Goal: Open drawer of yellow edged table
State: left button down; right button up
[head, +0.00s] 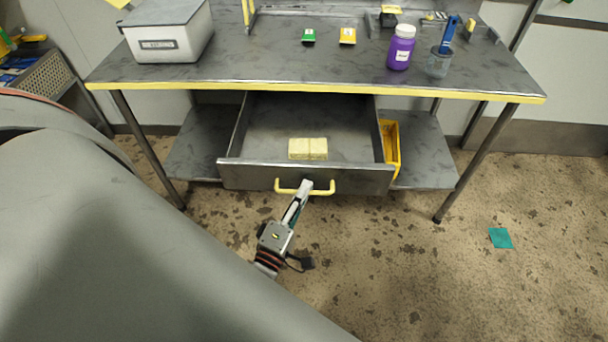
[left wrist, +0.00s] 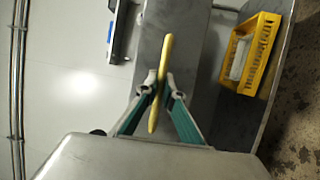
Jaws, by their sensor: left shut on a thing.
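The yellow-edged table (head: 300,86) spans the upper part of the head view. Its grey metal drawer (head: 240,177) is pulled out towards me, with yellowish blocks (head: 308,149) lying inside. A yellow handle (head: 322,192) is on the drawer front. My left gripper (head: 305,186) is shut on this handle, near its middle. In the left wrist view the fingers of the left gripper (left wrist: 160,82) close on the yellow handle (left wrist: 153,117) from both sides. My right gripper does not show.
On the tabletop are a grey box (head: 170,50), a purple bottle (head: 401,47) and a clear cup with a blue tool (head: 438,62). A yellow crate (head: 393,135) sits on the lower shelf, right of the drawer. A teal patch (head: 500,238) lies on otherwise clear floor.

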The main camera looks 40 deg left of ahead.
pick_arm(q)
jog(key=c, duration=2.4)
grip_release()
jog(key=shift+c, duration=0.2)
jog(key=shift+s, duration=0.1)
jog(key=v, duration=1.2)
